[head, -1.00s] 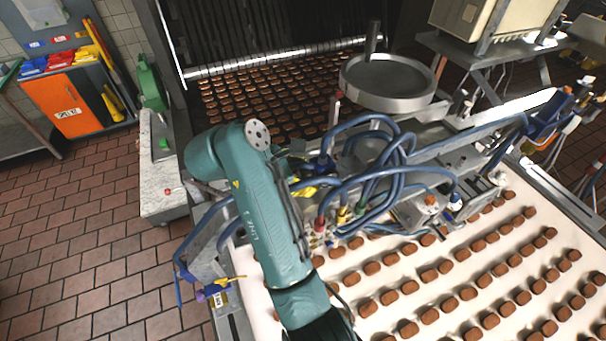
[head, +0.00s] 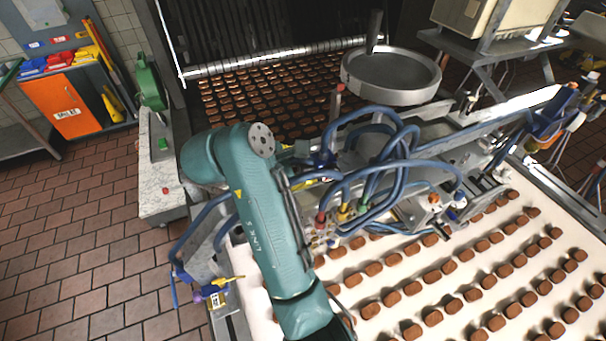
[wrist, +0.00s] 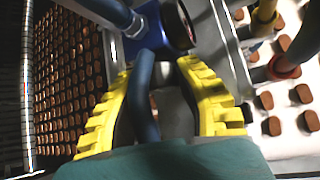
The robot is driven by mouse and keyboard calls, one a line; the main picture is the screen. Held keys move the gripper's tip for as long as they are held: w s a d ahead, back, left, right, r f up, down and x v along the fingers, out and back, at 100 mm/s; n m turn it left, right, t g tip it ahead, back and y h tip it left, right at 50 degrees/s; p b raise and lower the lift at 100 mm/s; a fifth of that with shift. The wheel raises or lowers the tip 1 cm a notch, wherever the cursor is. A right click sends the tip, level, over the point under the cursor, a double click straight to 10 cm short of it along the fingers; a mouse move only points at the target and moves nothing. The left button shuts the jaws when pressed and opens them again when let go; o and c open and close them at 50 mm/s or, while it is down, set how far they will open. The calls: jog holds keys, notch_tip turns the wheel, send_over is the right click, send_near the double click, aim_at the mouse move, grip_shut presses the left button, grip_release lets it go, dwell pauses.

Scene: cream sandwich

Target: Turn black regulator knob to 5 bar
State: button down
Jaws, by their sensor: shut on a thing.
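In the wrist view, my gripper (wrist: 162,78) has yellow ridged fingers on both sides of a small dark piece below a blue regulator body (wrist: 140,42). This dark piece appears to be the black regulator knob (wrist: 170,78), and the fingers are closed on it. A blue hose crosses in front and covers part of the grip. A round black part (wrist: 179,24) sits just beyond the fingertips. The pressure reading cannot be made out. In the head view, the blue regulator (head: 325,158) is small beside my arm, and my fingers are mostly hidden.
Looped blue hoses (head: 385,140) crowd the grip area. A round metal hopper (head: 390,75) stands behind. A white conveyor (head: 400,262) with rows of brown biscuits lies right and front. Open tiled floor (head: 80,230) is at left.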

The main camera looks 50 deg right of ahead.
jog(key=shift+f, duration=0.2)
jog(key=c, duration=0.7)
grip_release()
jog(key=shift+r, duration=0.1)
jog(key=shift+r, duration=0.1)
jog(key=v, duration=0.2)
jog(key=shift+a+r, duration=0.2)
jog(key=shift+a, duration=0.05)
jog(key=shift+w+a, duration=0.2)
jog(key=shift+a, duration=2.85)
jog(key=shift+w+a, duration=0.2)
jog(key=shift+a, duration=2.85)
